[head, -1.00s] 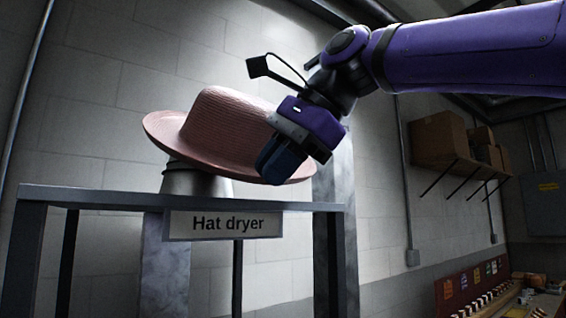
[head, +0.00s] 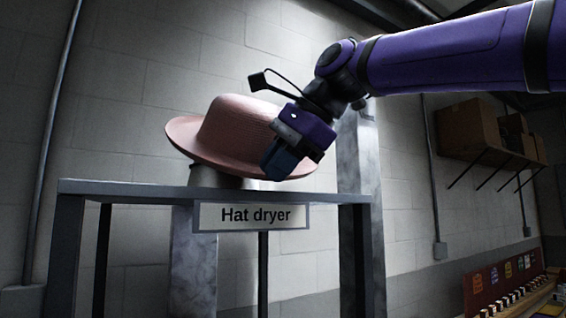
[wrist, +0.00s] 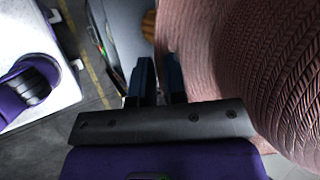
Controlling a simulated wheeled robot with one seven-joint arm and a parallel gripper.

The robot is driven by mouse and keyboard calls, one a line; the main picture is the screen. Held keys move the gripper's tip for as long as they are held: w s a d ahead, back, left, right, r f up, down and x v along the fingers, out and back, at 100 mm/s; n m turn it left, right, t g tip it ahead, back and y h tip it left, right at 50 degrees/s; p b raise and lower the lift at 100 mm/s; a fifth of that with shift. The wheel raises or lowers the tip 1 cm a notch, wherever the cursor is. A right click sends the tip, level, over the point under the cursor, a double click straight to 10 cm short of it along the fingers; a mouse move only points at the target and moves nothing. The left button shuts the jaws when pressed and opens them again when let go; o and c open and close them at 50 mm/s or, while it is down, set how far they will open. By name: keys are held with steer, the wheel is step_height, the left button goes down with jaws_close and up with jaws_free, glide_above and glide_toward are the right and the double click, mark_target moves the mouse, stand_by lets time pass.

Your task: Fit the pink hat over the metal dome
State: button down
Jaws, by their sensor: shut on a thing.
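The pink hat (head: 235,130) sits crown up, slightly tilted, over the metal dome (head: 212,178) on the stand marked "Hat dryer". Only a small lower part of the dome shows under the brim, so how far the hat is down on it cannot be told. My gripper (head: 274,165) is shut on the hat's brim at its right side. In the wrist view my gripper's blue fingers (wrist: 160,80) are at the brim's edge, with the woven pink hat (wrist: 275,75) filling the right side.
The stand's flat top (head: 120,188) has free room left of the dome. A sign (head: 252,216) hangs on its front edge. A shelf with cardboard boxes (head: 470,125) is on the wall at right. A marbled column (head: 360,165) stands behind my gripper.

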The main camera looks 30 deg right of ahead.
steer(key=shift+w, duration=4.85)
steer(key=shift+w+r+m+g, duration=0.2)
steer(key=shift+r+g, duration=0.6)
steer(key=shift+r, duration=0.25)
steer(key=shift+w+r+m+g, duration=0.2)
steer(key=shift+r+g, duration=0.6)
steer(key=shift+r, duration=0.25)
steer(key=shift+w+r+g, duration=0.35)
steer(key=shift+w+g, duration=0.3)
steer(key=shift+g, duration=0.55)
steer(key=shift+f+m+g, duration=0.2)
steer(key=shift+m+g, duration=0.1)
steer(key=shift+g, duration=0.1)
steer(key=shift+f, duration=0.6)
steer(key=c, duration=1.1)
jaws_free()
